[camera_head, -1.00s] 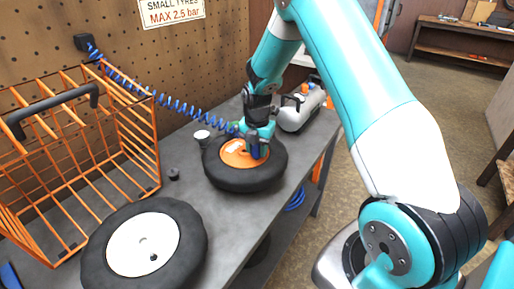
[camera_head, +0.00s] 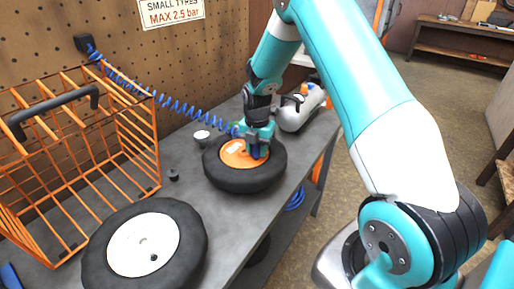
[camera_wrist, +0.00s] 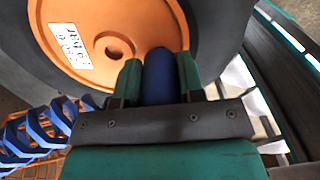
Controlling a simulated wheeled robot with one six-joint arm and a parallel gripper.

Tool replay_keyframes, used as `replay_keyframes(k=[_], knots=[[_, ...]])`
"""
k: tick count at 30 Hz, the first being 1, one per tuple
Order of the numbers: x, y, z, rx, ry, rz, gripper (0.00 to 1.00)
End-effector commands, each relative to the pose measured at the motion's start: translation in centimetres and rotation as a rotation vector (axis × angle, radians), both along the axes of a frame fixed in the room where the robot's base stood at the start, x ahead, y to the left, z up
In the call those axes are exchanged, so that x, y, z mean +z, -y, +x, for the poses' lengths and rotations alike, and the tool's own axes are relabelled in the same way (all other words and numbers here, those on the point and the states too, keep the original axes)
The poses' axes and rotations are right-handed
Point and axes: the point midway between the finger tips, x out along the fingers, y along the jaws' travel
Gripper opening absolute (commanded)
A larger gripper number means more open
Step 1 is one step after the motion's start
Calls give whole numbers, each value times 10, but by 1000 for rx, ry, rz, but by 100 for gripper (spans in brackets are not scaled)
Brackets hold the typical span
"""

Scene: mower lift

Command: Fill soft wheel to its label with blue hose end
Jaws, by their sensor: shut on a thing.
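The wheel with the orange hub (camera_head: 231,157) and black tyre (camera_head: 243,182) lies flat on the bench. A white label with dark print (camera_wrist: 71,45) is on its orange hub in the wrist view; I cannot read it surely. My gripper (camera_head: 256,150) is over the right part of this hub. In the wrist view my gripper (camera_wrist: 158,80) is shut on the blue hose end (camera_wrist: 159,77), whose tip is at the hub's edge near the tyre. I cannot tell if it touches a valve. The coiled blue hose (camera_head: 165,101) runs from the wall fitting to my gripper.
A second wheel with a white hub (camera_head: 128,247) lies at the front. An orange wire basket (camera_head: 139,140) stands at the left. A grey tank (camera_head: 297,117) is behind my gripper. A small black cap (camera_head: 173,175) and a small cup (camera_head: 201,138) are on the bench (camera_head: 222,215). A sign (camera_head: 171,12) reads "MAX 2.5 bar".

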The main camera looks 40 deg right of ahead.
Motion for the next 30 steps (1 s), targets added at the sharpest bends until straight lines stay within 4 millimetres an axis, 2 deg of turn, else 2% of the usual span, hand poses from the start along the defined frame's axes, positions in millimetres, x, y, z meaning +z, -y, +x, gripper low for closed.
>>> replay_keyframes(k=[22,23,24,30], knots=[[-11,0,0,0,0,0,8],[-11,0,0,0,0,0,38],[-10,0,0,0,0,0,46],[-11,0,0,0,0,0,46]])
